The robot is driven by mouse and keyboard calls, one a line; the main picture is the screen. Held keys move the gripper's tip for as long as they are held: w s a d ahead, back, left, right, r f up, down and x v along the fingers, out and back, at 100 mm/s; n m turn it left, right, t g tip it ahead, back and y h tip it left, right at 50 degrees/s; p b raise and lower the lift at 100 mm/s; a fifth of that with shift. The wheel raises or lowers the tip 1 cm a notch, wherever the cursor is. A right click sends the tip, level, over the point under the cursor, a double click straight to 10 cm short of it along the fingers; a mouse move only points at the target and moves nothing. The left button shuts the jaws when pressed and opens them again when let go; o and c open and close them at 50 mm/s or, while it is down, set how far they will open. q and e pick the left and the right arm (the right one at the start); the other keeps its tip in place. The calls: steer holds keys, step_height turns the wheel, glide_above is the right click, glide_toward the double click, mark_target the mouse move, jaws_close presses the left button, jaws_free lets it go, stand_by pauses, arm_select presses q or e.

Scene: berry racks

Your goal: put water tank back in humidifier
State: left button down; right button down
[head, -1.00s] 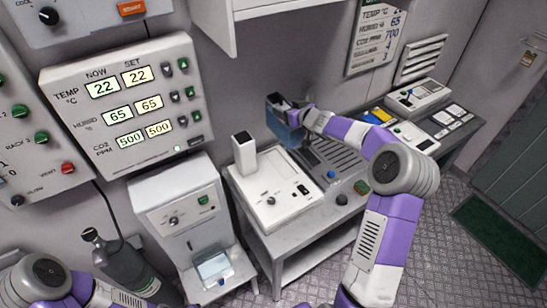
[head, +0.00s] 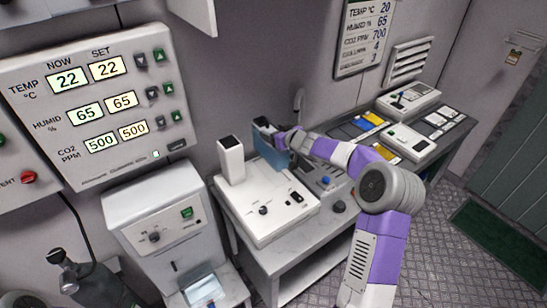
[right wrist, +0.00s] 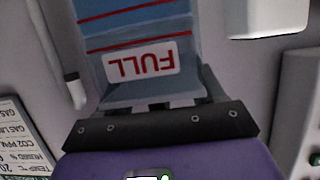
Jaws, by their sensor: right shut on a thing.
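The water tank (head: 272,152) is a blue see-through box with a dark top. My right gripper (head: 282,138) is shut on it. In the right wrist view the tank (right wrist: 135,20) shows red lines and an upside-down FULL label, in front of the fingers (right wrist: 165,104). A white machine (head: 265,212) with a white upright post (head: 231,160), a knob and a small dark switch stands on the bench and appears to be the humidifier. The tank is just right of the post, over the machine's back right part. I cannot tell whether its hidden bottom touches. My left gripper is out of view.
White devices (head: 410,143) and cards lie farther right. A control panel (head: 95,105) hangs at left above a white dispenser (head: 155,215).

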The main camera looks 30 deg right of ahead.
mark_target(285, 153)
steer(key=shift+f+b, duration=2.75)
steer(key=shift+f, duration=1)
steer(key=shift+r, duration=0.1)
steer(key=shift+c, duration=0.7)
jaws_free()
steer(key=shift+f, duration=0.25)
steer(key=shift+r, duration=0.1)
steer(key=p+v, duration=0.2)
steer(key=v, duration=0.9)
steer(key=shift+s+r, duration=0.15)
steer(key=shift+s, duration=0.4)
